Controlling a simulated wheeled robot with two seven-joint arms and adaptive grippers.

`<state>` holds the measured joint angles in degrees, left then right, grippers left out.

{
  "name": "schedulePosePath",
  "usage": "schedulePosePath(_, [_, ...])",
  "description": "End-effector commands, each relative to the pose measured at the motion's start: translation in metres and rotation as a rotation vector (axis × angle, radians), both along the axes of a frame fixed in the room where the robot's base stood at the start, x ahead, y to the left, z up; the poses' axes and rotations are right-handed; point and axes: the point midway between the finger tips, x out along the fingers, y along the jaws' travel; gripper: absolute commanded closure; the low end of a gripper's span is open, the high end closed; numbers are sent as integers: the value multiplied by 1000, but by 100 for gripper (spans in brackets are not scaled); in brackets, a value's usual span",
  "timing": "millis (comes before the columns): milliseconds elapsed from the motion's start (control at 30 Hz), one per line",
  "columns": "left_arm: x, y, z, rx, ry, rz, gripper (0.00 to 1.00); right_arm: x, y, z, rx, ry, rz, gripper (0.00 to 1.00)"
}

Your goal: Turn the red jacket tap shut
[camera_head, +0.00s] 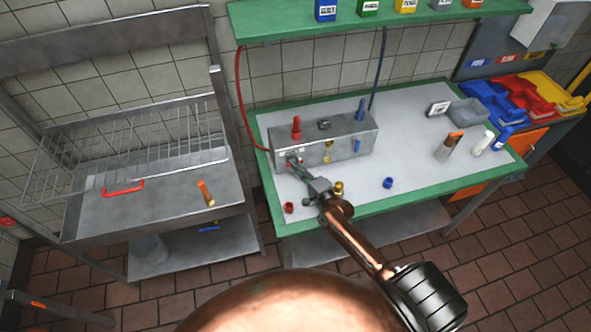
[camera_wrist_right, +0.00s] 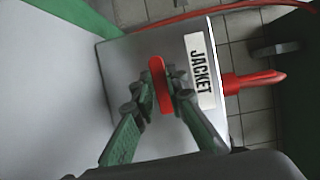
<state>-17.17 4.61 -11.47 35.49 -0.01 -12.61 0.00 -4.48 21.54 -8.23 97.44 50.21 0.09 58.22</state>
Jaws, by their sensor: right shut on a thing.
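The red jacket tap (camera_wrist_right: 159,84) is a short red lever on the front of a grey metal box (camera_head: 345,138). A white label reading JACKET (camera_wrist_right: 200,70) is beside it in the right wrist view. My right gripper (camera_wrist_right: 168,90) is shut on the tap, one green finger on each side. In the head view my right gripper (camera_head: 294,163) reaches the box's front left corner, and the tap is mostly covered by the fingers. The lever's exact turn is hard to judge. My left gripper does not show.
The box stands on a green-edged bench (camera_head: 420,130). Red (camera_head: 297,128) and blue (camera_head: 361,108) fittings stand on top of it. A red hose (camera_head: 240,100) runs down to its left side. Small red (camera_head: 289,208) and blue (camera_head: 388,182) caps lie in front. A steel sink unit (camera_head: 150,205) stands left.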

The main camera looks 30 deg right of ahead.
Motion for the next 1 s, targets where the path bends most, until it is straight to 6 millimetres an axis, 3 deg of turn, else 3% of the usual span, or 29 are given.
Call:
schedulePosePath(667, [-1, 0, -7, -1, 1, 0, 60, 0, 0, 2, 56, -13, 0, 100])
schedulePosePath(700, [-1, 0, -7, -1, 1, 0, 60, 0, 0, 2, 56, -13, 0, 85])
schedulePosePath(900, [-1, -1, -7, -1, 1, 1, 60, 0, 0, 2, 55, -14, 0, 71])
schedulePosePath(1000, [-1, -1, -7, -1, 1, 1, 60, 0, 0, 2, 54, -14, 0, 70])
